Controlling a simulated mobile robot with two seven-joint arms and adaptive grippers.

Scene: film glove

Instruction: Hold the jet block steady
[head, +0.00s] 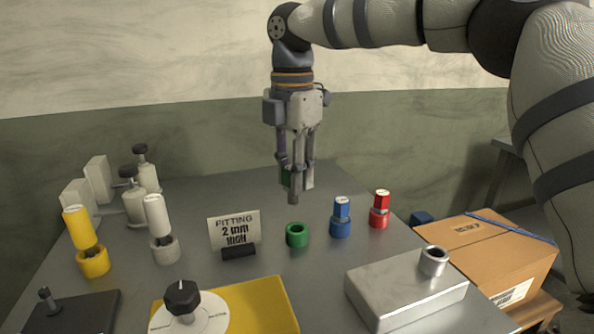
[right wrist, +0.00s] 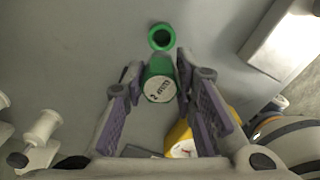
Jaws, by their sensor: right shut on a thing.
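My right gripper (head: 297,184) hangs fingers down above the table and is shut on a green cylinder (right wrist: 160,69). The cylinder's white round end, with print including a 2, faces the wrist camera. In the head view the fingers hide most of it. A separate green ring (head: 297,235) stands on the table below and in front of the gripper. A silver metal block (head: 400,295), which I take for the jet block, lies at the front right with a metal ring on top. No gripper touches it. My left gripper is not in view.
Yellow (head: 94,262), white (head: 165,250), blue (head: 340,228) and red (head: 379,217) rings hold matching cylinders. A sign (head: 235,228) reads "FITTING 2 mm HIGH". A yellow plate (head: 262,302) with a black-knobbed dial lies in front. A cardboard box (head: 490,262) stands at the right.

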